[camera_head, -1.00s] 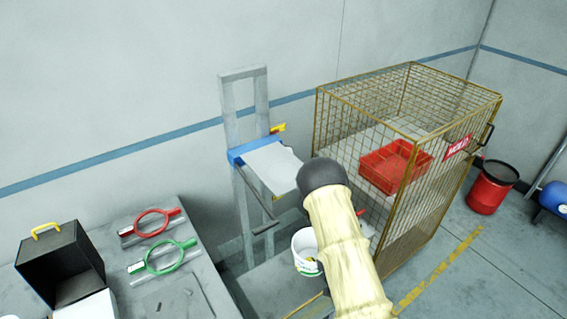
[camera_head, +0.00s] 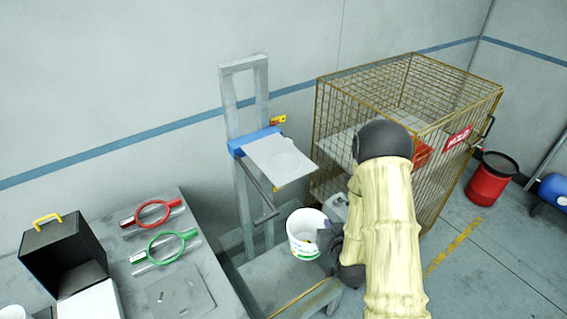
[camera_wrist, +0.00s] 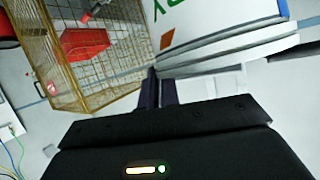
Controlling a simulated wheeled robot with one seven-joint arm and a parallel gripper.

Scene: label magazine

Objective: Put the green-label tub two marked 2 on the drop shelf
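The white tub (camera_head: 304,236) with a green label is left of my gripper (camera_head: 335,240) in the head view, above the low grey stand. Its number cannot be read. In the wrist view the tub (camera_wrist: 215,22) fills the upper right, its ridged rim beside my dark fingers (camera_wrist: 160,92). The fingers are close together and appear shut on the tub's rim; the exact contact is partly hidden. The drop shelf (camera_head: 277,160), a pale plate with a blue back edge, stands out from the grey upright frame, above and left of the tub. Its visible top is bare.
A wire cage (camera_head: 335,115) with a red crate (camera_head: 423,154) stands behind my arm. The low stand (camera_head: 285,282) is under the tub. A grey bench (camera_head: 215,283) at left bears red and green ringed tools and a black box (camera_head: 62,256).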

